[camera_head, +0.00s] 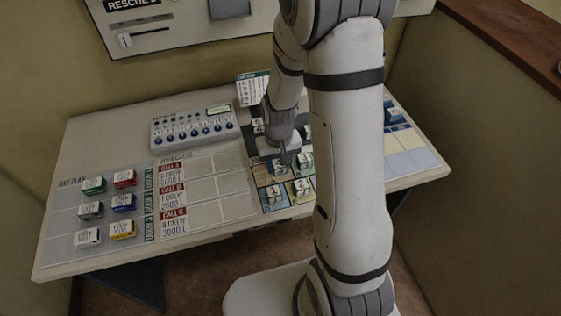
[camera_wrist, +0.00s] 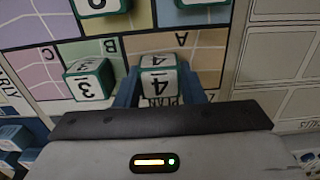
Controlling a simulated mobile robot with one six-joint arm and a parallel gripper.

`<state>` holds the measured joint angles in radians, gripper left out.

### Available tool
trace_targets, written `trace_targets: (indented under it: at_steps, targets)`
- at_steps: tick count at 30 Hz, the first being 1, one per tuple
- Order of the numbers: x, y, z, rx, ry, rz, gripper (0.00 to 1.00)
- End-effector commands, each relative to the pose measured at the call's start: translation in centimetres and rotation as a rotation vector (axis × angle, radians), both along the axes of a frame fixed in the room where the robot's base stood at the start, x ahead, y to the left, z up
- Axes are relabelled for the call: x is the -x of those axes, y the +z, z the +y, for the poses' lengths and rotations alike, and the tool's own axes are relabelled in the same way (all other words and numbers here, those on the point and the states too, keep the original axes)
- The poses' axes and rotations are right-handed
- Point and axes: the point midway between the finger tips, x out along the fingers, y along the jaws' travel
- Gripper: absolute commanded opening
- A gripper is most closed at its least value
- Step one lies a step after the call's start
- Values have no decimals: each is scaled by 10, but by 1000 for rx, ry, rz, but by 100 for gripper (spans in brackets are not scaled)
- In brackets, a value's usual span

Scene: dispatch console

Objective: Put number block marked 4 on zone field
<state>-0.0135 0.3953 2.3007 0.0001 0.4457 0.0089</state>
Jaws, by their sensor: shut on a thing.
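The number block marked 4 (camera_wrist: 158,84) is a white cube with green edges, held between the blue fingers of my gripper (camera_wrist: 158,78). In the head view my gripper (camera_head: 286,156) points down over the coloured board, and block 4 (camera_head: 280,166) shows at its tip. The zone field (camera_wrist: 212,52) seems to be the board's coloured areas; a tan area lettered A lies beside the block in the wrist view. I cannot tell whether the block touches the board. Lettering reading PLAN shows just below the block in the wrist view.
Block 3 (camera_wrist: 88,82) stands close beside block 4. Blocks 1 (camera_head: 274,195) and 2 (camera_head: 301,187) stand nearer the desk's front edge. Coloured vehicle blocks (camera_head: 123,202) sit at left; a knob panel (camera_head: 195,128) stands behind. Call-card cells (camera_head: 235,183) left of the board are empty.

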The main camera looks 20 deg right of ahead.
Motion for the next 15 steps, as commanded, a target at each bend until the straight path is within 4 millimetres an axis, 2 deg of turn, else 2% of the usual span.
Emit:
trace_targets:
  at_steps: [10,11,15]
  targets:
    - [0,-5,0,0,-1,0,14]
    - [0,-4,0,0,-1,-1,37]
    - [0,-3,-1,0,-1,0,49]
